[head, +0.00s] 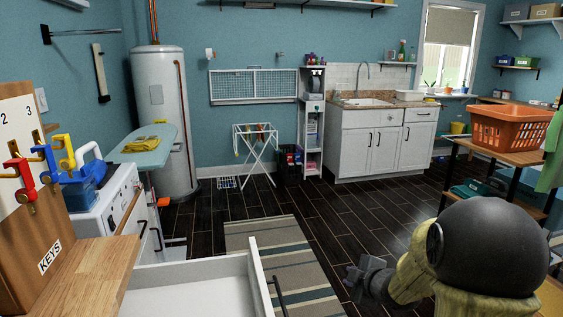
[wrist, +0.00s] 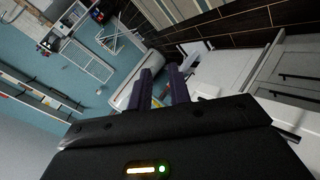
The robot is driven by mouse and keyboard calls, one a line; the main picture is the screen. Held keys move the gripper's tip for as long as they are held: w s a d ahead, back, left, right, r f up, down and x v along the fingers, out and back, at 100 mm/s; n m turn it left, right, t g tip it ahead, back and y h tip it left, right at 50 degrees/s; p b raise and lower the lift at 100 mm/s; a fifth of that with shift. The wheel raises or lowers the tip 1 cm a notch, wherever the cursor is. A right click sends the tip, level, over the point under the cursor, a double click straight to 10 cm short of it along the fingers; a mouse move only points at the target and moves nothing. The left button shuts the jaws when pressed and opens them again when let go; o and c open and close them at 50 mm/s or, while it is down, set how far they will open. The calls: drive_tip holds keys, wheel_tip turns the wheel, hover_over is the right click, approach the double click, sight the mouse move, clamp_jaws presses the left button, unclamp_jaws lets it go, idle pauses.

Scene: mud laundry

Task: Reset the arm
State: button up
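My gripper (head: 368,272) is at the lower right of the head view, small and dark, held out in front of my arm above the floor. In the wrist view my gripper (wrist: 162,72) shows two dark fingers with a narrow gap between them. Background shows through the gap, and I see nothing held. My arm's rounded dark joint and yellowish links fill the lower right of the head view.
An open white drawer (head: 190,284) juts out at the lower left, beside a wooden key board (head: 22,235). An orange basket (head: 508,127) sits on a shelf unit at right. A striped rug (head: 282,262) lies on the floor, with clear floor beyond.

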drive_tip(key=s+a+f+m+g+h, duration=0.15)
drive_tip(key=s+m+g, duration=0.25)
drive_tip(key=s+m, duration=0.55)
drive_tip(key=s+a+f+m+g+h, duration=0.15)
drive_tip(key=s+m+g, duration=0.35)
drive_tip(key=s, duration=0.8)
wheel_tip(320, 180, up, 24)
drive_tip(key=t+p, duration=0.1)
drive_tip(key=p, duration=2.3)
drive_tip(key=shift+s+f+m+p, duration=0.15)
drive_tip(key=shift+s+m+p, duration=0.15)
drive_tip(key=shift+m, duration=0.15)
drive_tip(key=shift+a, duration=0.1)
drive_tip(key=shift+w, duration=0.1)
